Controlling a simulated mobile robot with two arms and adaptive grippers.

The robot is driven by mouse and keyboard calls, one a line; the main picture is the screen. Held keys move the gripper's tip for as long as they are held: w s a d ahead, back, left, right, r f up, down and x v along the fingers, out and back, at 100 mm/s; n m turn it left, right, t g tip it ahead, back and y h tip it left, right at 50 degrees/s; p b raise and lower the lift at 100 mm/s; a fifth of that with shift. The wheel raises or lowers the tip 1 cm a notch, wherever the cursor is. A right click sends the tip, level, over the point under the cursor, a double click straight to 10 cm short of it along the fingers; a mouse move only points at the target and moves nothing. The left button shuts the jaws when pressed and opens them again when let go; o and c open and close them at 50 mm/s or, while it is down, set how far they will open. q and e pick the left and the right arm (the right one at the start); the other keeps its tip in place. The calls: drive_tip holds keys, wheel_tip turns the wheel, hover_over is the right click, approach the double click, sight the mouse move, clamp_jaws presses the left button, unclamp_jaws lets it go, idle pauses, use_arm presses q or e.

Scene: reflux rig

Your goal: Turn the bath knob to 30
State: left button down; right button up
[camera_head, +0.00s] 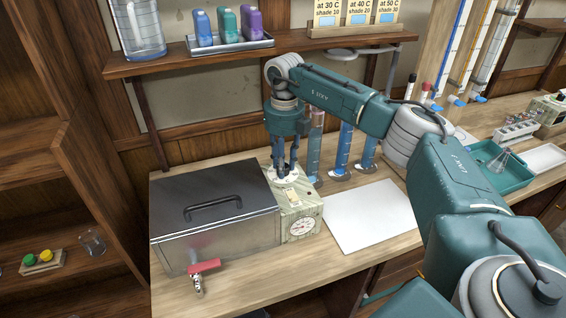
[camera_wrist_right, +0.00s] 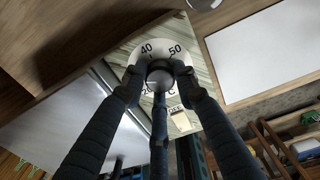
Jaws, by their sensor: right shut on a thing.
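The bath is a steel box with a dark lid and black handle (camera_head: 213,200), at the left of the bench in the head view. A pale control box (camera_head: 298,205) stands against its right side. On top of that box is the white bath dial (camera_wrist_right: 152,52), marked 40 and 50, with a lower number partly covered. My right gripper (camera_head: 284,170) points straight down onto it. In the right wrist view its three fingers are closed around the grey round knob (camera_wrist_right: 160,77). The knob's pointer is hidden, so I cannot read its setting. My left gripper is not in view.
A round gauge (camera_head: 302,227) is on the control box's front. A red-handled tap (camera_head: 203,267) sticks out from the bath. Blue-filled cylinders (camera_head: 343,150) stand close behind the gripper. A white sheet (camera_head: 372,215) lies to the right. A shelf (camera_head: 160,65) runs above.

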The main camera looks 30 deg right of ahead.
drive_tip(key=shift+r+m, duration=0.1)
drive_tip(key=shift+m, duration=0.3)
drive_tip(key=o, duration=1.1)
drive_tip(key=shift+o, duration=0.2)
wheel_tip(320, 180, up, 12)
drive_tip(key=shift+d, duration=0.15)
